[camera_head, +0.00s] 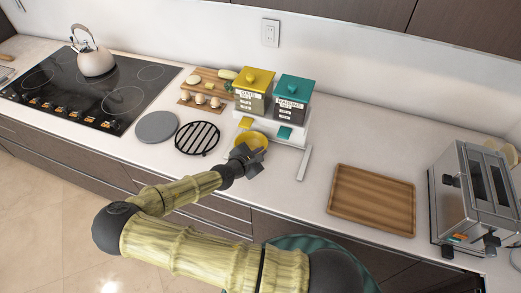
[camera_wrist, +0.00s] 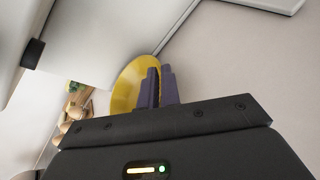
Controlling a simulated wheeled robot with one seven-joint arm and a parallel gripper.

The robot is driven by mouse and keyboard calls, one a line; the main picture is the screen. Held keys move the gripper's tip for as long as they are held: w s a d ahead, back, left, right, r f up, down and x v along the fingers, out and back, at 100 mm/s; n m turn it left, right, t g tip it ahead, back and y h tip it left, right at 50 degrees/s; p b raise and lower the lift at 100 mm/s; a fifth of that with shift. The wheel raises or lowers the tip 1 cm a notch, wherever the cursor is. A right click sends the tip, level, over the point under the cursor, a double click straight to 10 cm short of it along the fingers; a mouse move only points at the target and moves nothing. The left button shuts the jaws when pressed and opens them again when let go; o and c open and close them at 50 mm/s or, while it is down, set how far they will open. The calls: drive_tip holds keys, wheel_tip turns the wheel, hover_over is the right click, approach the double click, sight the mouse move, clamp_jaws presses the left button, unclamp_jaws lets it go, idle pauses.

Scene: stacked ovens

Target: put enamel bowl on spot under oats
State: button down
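The yellow enamel bowl (camera_head: 249,137) is in front of the dispenser stand, just below the oats side. It also shows in the wrist view (camera_wrist: 127,88), partly hidden by the fingers. My gripper (camera_head: 252,155) is at the bowl's near edge. In the wrist view its purple fingers (camera_wrist: 160,87) are close together at the bowl's rim and look shut on it. The oats dispenser (camera_head: 250,104) has a yellow lid and a yellow lever (camera_head: 245,123) below it. The spot under the oats is largely hidden by the bowl and gripper.
A teal-lidded dispenser (camera_head: 290,106) stands right of the oats on the white stand (camera_head: 296,139). A black trivet (camera_head: 198,138) and grey disc (camera_head: 156,127) lie left. A wooden tray (camera_head: 371,200) and toaster (camera_head: 478,196) are right. A board with food (camera_head: 207,88) stands behind.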

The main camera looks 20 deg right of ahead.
drive_tip(key=shift+w+d+f, duration=0.1)
drive_tip(key=shift+w+d, duration=0.1)
drive_tip(key=c, duration=1.6)
unclamp_jaws()
drive_tip(key=shift+a, duration=0.1)
drive_tip(key=b+v, duration=0.3)
drive_tip(key=v, duration=0.7)
drive_tip(key=shift+s+a, duration=0.15)
drive_tip(key=shift+b+v, duration=0.35)
drive_tip(key=shift+v, duration=0.45)
